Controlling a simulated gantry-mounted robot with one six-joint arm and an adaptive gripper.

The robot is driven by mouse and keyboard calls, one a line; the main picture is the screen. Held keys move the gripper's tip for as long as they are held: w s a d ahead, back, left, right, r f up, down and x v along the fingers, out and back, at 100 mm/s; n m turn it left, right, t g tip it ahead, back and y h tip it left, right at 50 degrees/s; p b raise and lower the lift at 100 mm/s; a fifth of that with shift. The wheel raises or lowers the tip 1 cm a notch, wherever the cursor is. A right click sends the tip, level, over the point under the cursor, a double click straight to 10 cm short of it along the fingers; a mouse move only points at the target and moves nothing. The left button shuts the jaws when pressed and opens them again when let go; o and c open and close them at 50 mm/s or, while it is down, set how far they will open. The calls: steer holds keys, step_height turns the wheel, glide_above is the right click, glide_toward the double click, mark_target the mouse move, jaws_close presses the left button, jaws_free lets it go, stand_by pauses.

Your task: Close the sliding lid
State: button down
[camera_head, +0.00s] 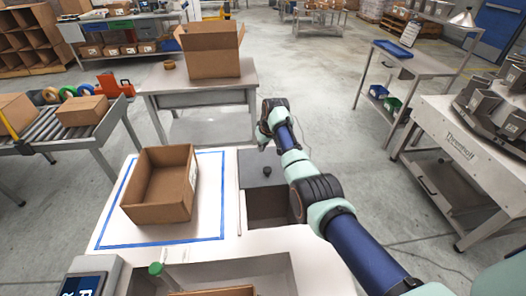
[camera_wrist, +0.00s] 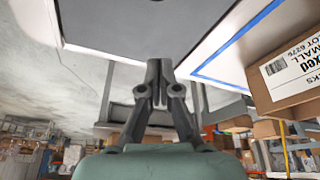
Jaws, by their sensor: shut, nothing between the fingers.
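The sliding lid (camera_head: 255,163) is a flat grey panel with a dark knob (camera_head: 267,171) on top, set in the white worktop. It covers the far part of a rectangular opening (camera_head: 268,208); the near part is uncovered and shows a recess. My gripper (camera_head: 263,138) is at the far edge of the lid, beyond the knob; its fingertips are hard to make out there. In the wrist view my gripper (camera_wrist: 158,75) is shut and empty, with the grey lid panel (camera_wrist: 135,22) just beyond its fingertips. I cannot tell whether they touch it.
An open cardboard box (camera_head: 160,190) stands left of the lid inside a blue taped outline. My arm reaches along the right of the opening. A grey table (camera_head: 198,97) with a larger box (camera_head: 210,52) stands beyond. A sunken bin (camera_head: 215,277) is at the front.

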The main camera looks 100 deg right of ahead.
steer(key=b, duration=0.8)
glide_above(261, 168)
steer(key=d, duration=0.2)
steer(key=f, duration=0.8)
steer(key=shift+w+a+f, duration=0.1)
steer(key=shift+w+a, duration=0.05)
steer(key=shift+w, duration=0.25)
steer(key=shift+s+a+r+p, duration=0.1)
steer(key=shift+r+p, duration=0.4)
steer(key=shift+p, duration=0.4)
steer(key=shift+s+a+p, duration=0.3)
steer(key=shift+a+p, duration=0.45)
steer(key=shift+a, duration=0.1)
steer(key=shift+s+a+f, duration=0.15)
steer(key=shift+s+a, duration=0.05)
steer(key=shift+a, duration=0.3)
steer(key=shift+s+a+f, duration=0.15)
steer(key=shift+a, duration=0.3)
